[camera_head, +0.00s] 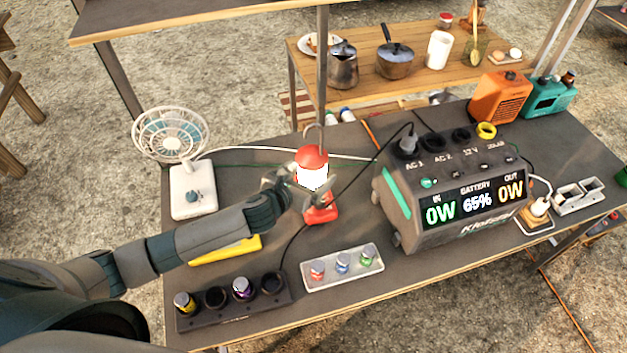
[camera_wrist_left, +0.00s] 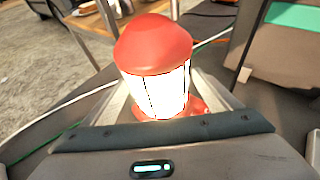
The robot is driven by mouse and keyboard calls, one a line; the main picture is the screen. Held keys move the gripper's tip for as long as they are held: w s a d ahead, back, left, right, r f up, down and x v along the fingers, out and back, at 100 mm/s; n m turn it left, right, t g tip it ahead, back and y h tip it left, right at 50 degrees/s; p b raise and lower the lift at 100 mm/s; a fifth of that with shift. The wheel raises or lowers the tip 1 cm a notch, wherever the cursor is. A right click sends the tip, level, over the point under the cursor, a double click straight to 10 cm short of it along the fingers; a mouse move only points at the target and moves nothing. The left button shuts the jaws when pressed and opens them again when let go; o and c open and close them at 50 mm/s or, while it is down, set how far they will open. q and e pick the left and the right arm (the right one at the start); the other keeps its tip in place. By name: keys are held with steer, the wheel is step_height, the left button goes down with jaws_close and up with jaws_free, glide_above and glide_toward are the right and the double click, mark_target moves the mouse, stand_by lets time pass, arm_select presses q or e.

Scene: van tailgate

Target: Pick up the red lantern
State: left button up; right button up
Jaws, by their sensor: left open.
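The red lantern (camera_head: 313,160) stands upright on the dark table, its white glass glowing between a red cap and a red base. A wire handle rises above the cap. In the left wrist view the lantern (camera_wrist_left: 153,50) fills the middle. My left gripper (camera_head: 306,186) is at the lantern's glass, with its fingers open on either side of it. In the left wrist view the two fingers flank the lantern's lower part. I cannot tell whether they touch it. My right gripper is not in view.
A power station (camera_head: 448,190) stands right of the lantern, with a cable close by. A white fan (camera_head: 190,190) is at the left. A tray of small jars (camera_head: 342,268) and a dark battery holder (camera_head: 232,302) lie in front. A vertical pole (camera_head: 322,75) rises behind the lantern.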

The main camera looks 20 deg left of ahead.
mark_target(311, 150)
arm_select(q)
steer(key=shift+r, duration=0.1)
steer(key=c, duration=1.8)
steer(key=shift+r, duration=0.1)
step_height(311, 150, up, 10)
steer(key=shift+f+b, duration=0.1)
steer(key=shift+b, duration=0.25)
